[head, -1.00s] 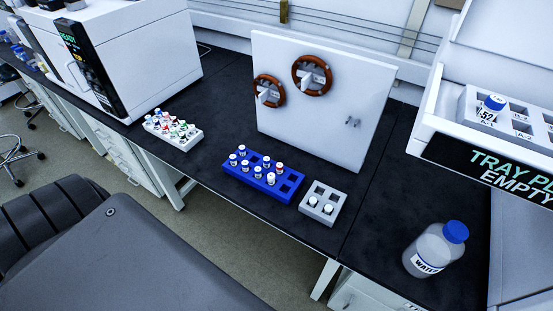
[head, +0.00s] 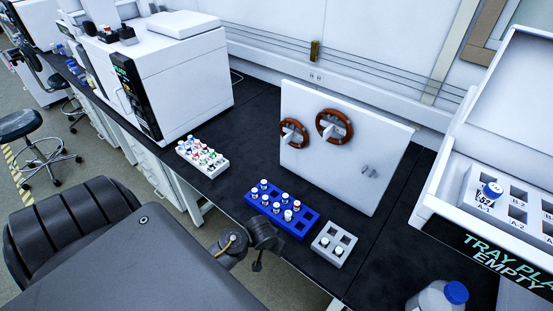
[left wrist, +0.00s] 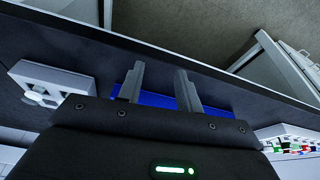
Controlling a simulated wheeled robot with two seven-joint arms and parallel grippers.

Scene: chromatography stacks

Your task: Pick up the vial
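My right gripper is not in view.
A white rack (head: 187,153) of several colour-capped vials stands left of the blue rack. A white panel (head: 378,150) with two brown rings stands behind. A water bottle (head: 435,300) is at the lower right, partly cut off. A white instrument (head: 180,80) stands at the left.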

